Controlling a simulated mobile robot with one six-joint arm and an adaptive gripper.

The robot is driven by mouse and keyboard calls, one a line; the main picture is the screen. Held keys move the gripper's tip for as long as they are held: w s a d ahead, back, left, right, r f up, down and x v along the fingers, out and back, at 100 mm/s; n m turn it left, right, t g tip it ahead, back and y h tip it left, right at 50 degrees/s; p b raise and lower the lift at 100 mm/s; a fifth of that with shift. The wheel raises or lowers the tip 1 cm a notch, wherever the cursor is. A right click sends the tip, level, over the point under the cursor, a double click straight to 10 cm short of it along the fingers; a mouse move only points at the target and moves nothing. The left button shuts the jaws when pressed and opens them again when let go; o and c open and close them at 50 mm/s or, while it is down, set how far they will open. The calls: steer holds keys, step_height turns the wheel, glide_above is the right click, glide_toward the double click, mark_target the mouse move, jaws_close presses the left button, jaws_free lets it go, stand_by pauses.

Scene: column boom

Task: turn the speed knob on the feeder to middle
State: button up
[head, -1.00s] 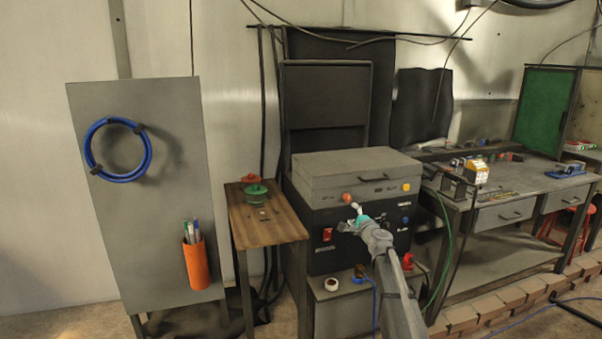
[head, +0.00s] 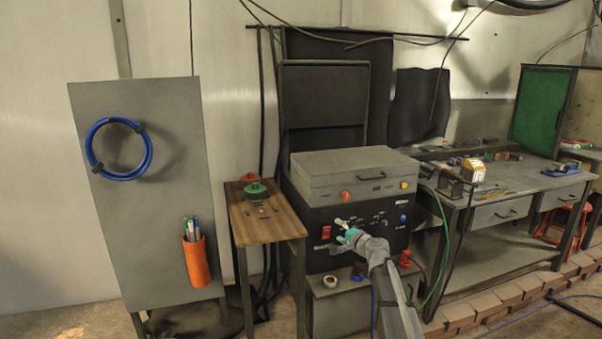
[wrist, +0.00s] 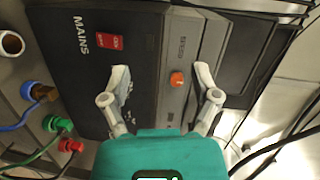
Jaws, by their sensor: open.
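The feeder (head: 355,169) is a box with a grey upper part and a black front panel. Its orange speed knob (head: 345,195) sits on the grey strip above the black panel. In the wrist view the orange knob (wrist: 177,79) lies between the spread fingers, nearer the right one, beside the word SPEED. Its pointer direction is too small to tell. My gripper (head: 338,233) is open and empty in front of the black panel, lower than the knob. In the wrist view my gripper (wrist: 162,80) shows both fingers apart, with no visible contact on the knob.
A red MAINS switch (wrist: 110,41) is on the black panel. A yellow knob (head: 404,185) is right of the orange one. Cable plugs (wrist: 52,123) stand below the panel. A wooden side table (head: 268,229) is at left, a workbench (head: 500,187) at right.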

steer(key=s+a+f+n+g+h, duration=0.15)
steer(key=s+f+n+g, duration=0.35)
steer(key=s, duration=0.5)
steer(key=s+a+f+n+g, duration=0.2)
steer(key=s+f+n+g, duration=0.15)
steer(key=s+f, duration=0.45)
steer(key=s+d+f+n+g+h, duration=0.1)
steer(key=s+d+f+g+h, duration=0.2)
steer(key=s, duration=0.7)
steer(key=s+d+n+g+h, duration=0.1)
steer(key=s+d+g+h, duration=0.25)
steer(key=s, duration=0.75)
step_height(320, 180, up, 16)
steer(key=p, duration=1.6)
steer(key=shift+d+t, duration=0.3)
steer(key=shift+d, duration=0.15)
steer(key=shift+w+f, duration=0.1)
